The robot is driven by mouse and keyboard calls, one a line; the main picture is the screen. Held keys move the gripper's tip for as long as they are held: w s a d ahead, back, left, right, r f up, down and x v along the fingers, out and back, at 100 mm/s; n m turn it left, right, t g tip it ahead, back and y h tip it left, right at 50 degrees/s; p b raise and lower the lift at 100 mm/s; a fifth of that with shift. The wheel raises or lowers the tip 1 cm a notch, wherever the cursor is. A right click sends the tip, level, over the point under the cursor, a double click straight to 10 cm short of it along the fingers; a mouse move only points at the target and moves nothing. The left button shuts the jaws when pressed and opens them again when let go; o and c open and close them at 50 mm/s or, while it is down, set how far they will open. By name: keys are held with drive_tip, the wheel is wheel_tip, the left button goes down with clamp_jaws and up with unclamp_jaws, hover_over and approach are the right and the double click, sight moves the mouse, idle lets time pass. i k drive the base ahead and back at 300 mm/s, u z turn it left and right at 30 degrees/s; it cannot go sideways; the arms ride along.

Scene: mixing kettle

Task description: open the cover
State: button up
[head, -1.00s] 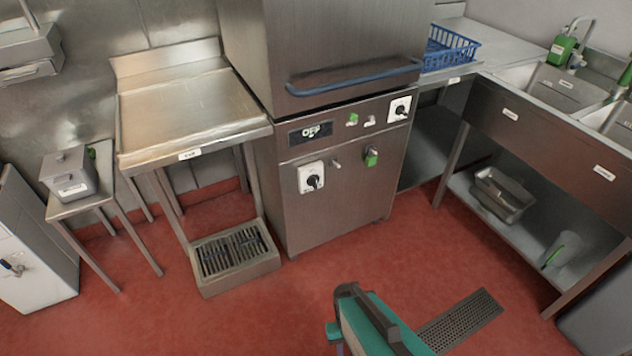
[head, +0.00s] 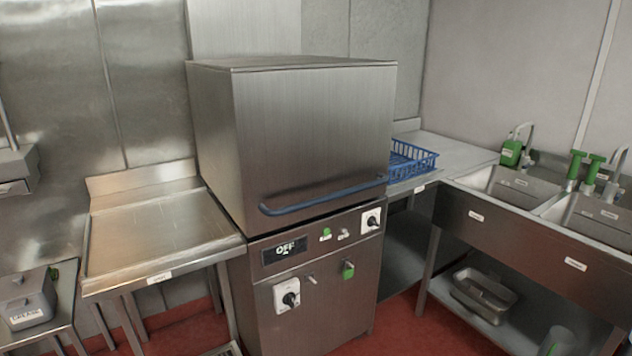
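The cover (head: 315,140) is a large boxy stainless-steel hood on top of the machine in the middle of the head view. It is down, with its lower edge just above the control panel. A blue bar handle (head: 325,195) runs across the lower front of the cover. The machine's lower body (head: 335,290) carries an "OFF" display (head: 285,250), green and white buttons and two dark rotary knobs. My gripper is not in the head view.
A steel side table (head: 155,240) adjoins the machine on the left. On the right are a counter with a blue rack (head: 410,160) and a double sink (head: 520,190). A grey lidded box (head: 27,300) stands at lower left. Red floor (head: 400,315) shows in front.

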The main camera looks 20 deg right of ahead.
sight(283, 140)
drive_tip(key=k, duration=0.65)
drive_tip(key=u, duration=0.25)
drive_tip(key=i, duration=0.5)
drive_tip(key=u, duration=0.7)
drive_tip(key=i, duration=0.6)
drive_tip(key=u, duration=0.25)
